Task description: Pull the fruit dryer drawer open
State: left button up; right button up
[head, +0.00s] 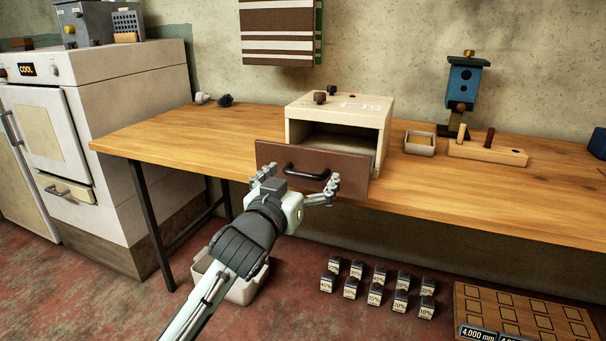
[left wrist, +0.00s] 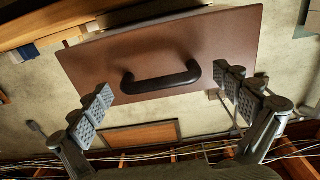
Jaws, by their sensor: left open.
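The fruit dryer (head: 302,118) is a cream box with dark knobs on top, standing on the wooden table. Its drawer has a brown front (head: 351,172), which stands out from the box, with the dark opening showing behind it. The black bar handle (head: 307,173) is on the front; it also shows in the left wrist view (left wrist: 160,86). My left gripper (head: 300,181) is open in front of the drawer, its two fingers spread to either side of the handle. In the left wrist view nothing is between the fingers but the handle beyond, and contact cannot be told. My right gripper is not in view.
The wooden table (head: 235,128) has free room left of the dryer. A small tray (head: 419,150), a wooden peg block (head: 500,151) and a blue birdhouse (head: 462,82) stand to the right. A white oven (head: 120,90) is at left. Several small labelled blocks (head: 375,298) lie on the floor.

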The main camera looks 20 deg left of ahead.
pick_arm(q)
jog(key=s, duration=0.7)
jog(key=shift+s+a, duration=0.15)
jog(key=shift+s, duration=0.15)
jog(key=s+a+f+g+y+p, duration=0.1)
jog(key=s+a+f+g, duration=0.15)
jog(key=f, duration=0.75)
jog(key=s+a+f+g+y+p, duration=0.15)
jog(key=f+g, duration=0.25)
jog(key=f, duration=0.7)
jog(key=s+a+f+m+g, duration=0.1)
jog(key=s+f+g, duration=0.7)
jog(key=s+f, duration=1.1)
jog(key=shift+s+a+f, duration=0.25)
jog(key=shift+a+f, duration=0.3)
jog(key=shift+a, duration=0.3)
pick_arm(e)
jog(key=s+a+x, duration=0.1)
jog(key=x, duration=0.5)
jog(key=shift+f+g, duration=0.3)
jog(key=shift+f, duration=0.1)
